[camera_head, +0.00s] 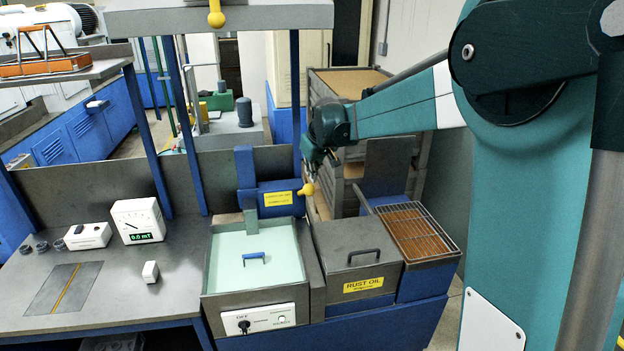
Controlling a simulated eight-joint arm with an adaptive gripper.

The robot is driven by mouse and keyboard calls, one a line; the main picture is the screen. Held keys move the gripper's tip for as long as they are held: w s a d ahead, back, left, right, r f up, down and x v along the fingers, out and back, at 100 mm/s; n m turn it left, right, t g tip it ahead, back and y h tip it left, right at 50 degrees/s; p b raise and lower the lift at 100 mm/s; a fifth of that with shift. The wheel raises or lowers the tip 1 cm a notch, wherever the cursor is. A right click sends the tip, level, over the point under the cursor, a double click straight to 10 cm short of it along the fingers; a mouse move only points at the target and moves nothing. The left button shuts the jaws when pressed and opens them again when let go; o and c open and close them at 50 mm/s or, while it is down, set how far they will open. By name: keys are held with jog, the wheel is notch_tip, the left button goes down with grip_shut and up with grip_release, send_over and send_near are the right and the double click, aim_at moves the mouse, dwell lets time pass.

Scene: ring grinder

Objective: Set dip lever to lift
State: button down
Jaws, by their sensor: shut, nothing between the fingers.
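A lever with a yellow knob (306,189) sticks out at the right end of a blue housing (272,197) with a yellow label, behind the pale green tank. I take it to be the dip lever; the label is too small to read, so its set position cannot be told. My gripper (314,170) is shut and empty. It points down just above and slightly right of the yellow knob in the picture. Whether the fingertips touch the knob cannot be told. Another yellow knob (216,19) hangs at the overhead beam, top centre.
A pale green tank lid (280,275) with a blue handle and a grey rust oil box (350,238) stand in front. A wire rack tray (446,247) is at right. A meter (138,221) sits on the left bench. Blue posts (296,95) rise beside the housing.

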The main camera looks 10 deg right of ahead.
notch_tip(320, 180, up, 9)
jog(key=s+d+m+t, duration=0.1)
jog(key=s+m, duration=0.2)
jog(key=m, duration=0.2)
jog(key=shift+d+r, duration=0.2)
jog(key=shift+d, duration=0.05)
jog(key=shift+w+f, duration=0.1)
